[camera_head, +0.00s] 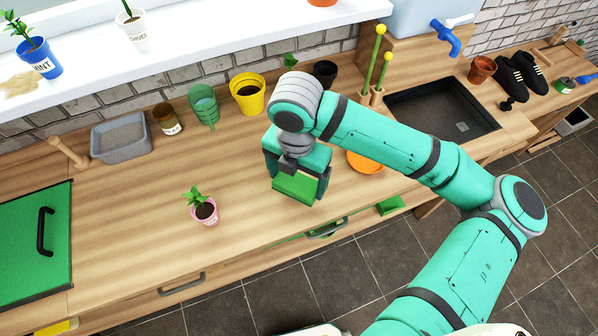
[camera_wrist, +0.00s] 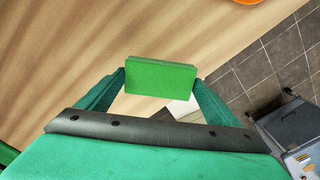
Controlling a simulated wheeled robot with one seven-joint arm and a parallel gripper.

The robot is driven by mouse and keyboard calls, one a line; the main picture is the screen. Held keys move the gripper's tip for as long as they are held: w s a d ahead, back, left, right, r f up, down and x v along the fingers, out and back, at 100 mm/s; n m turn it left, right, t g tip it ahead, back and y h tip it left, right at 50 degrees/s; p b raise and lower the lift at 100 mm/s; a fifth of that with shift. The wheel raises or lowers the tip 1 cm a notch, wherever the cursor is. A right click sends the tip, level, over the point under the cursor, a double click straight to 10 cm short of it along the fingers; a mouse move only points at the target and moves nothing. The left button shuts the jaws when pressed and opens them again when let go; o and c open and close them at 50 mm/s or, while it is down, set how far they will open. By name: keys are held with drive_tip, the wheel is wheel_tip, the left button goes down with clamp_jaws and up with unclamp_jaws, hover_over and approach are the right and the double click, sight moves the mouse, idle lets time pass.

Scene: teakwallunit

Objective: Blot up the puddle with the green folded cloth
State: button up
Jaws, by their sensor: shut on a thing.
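The green folded cloth (camera_head: 297,187) is a thick, flat rectangular block. My gripper (camera_head: 300,180) is shut on it and holds it over the front part of the wooden counter, right of the centre. In the wrist view the cloth (camera_wrist: 160,77) sits between the two fingers, gripped at its short ends. I cannot tell its height above the counter. No clear puddle shows on the bare counter. A tan patch (camera_head: 20,84) lies on the white shelf at the far left, beside the blue mint pot; I cannot tell whether it is wet.
A pink pot with a plant (camera_head: 203,208) stands left of my gripper on the counter (camera_head: 130,220). An orange dish (camera_head: 366,162) lies to the right, partly behind my arm. A yellow pot (camera_head: 248,93) and grey tub (camera_head: 121,138) stand along the back. The sink (camera_head: 440,105) is at right.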

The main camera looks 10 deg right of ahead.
drive_tip(key=shift+w+a+r, duration=0.1)
drive_tip(key=shift+w+r, duration=0.05)
drive_tip(key=shift+r, duration=0.75)
drive_tip(key=shift+s+r, duration=0.3)
drive_tip(key=shift+r, duration=0.1)
